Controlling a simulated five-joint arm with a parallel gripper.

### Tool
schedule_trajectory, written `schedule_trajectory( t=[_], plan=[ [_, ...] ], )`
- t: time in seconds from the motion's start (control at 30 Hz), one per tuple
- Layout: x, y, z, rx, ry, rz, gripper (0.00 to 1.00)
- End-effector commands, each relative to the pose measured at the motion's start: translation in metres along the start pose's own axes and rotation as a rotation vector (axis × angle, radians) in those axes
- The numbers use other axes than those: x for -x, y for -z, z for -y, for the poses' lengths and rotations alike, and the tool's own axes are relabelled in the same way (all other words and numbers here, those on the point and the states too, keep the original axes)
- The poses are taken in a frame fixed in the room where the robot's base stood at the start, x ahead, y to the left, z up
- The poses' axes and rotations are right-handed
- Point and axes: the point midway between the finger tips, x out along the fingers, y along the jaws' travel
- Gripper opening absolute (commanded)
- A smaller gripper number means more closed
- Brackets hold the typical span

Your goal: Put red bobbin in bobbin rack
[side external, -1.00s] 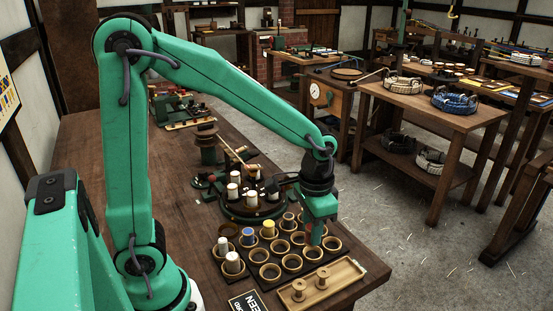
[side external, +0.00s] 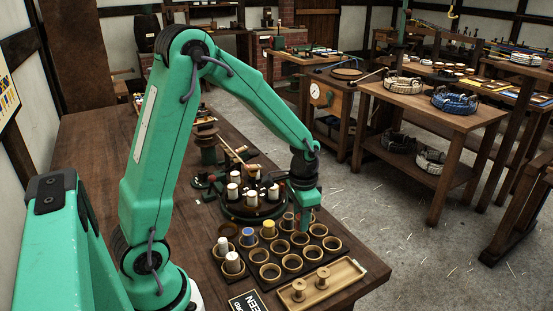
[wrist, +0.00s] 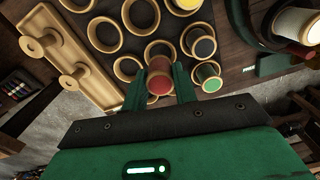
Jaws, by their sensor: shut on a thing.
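The red bobbin (wrist: 159,82) has a pale wooden rim and a red end. In the wrist view it sits between the two fingers of my gripper (wrist: 160,90), which is shut on it. In the side view my gripper (side external: 304,222) points down at the far right corner of the bobbin rack (side external: 256,280), and the bobbin cannot be made out there. The rack is a dark board with rows of wooden rings, several empty. An empty ring (wrist: 160,50) shows just beyond the bobbin in the wrist view. I cannot tell the bobbin's height above the rack.
A yellow bobbin (side external: 269,228), a blue one (side external: 248,236) and a white one (side external: 233,262) stand in the rack. A black one (wrist: 204,46) and a green one (wrist: 208,76) are close beside the held bobbin. A wooden tray (side external: 340,281) with two bare spools lies in front. A round carousel (side external: 240,211) stands behind.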

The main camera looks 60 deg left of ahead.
Motion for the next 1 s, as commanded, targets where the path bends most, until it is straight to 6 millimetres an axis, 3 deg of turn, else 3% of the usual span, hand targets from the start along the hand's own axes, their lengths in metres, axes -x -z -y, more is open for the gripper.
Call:
schedule_trajectory(
  t=[0.27,0.6,1.0],
  plan=[
    [-0.006,0.000,0.001,0.000,0.000,0.001,0.06],
    [-0.039,0.000,0.000,0.000,-0.001,0.002,0.06],
    [-0.042,0.000,0.000,0.000,0.000,0.000,0.06]
  ],
)
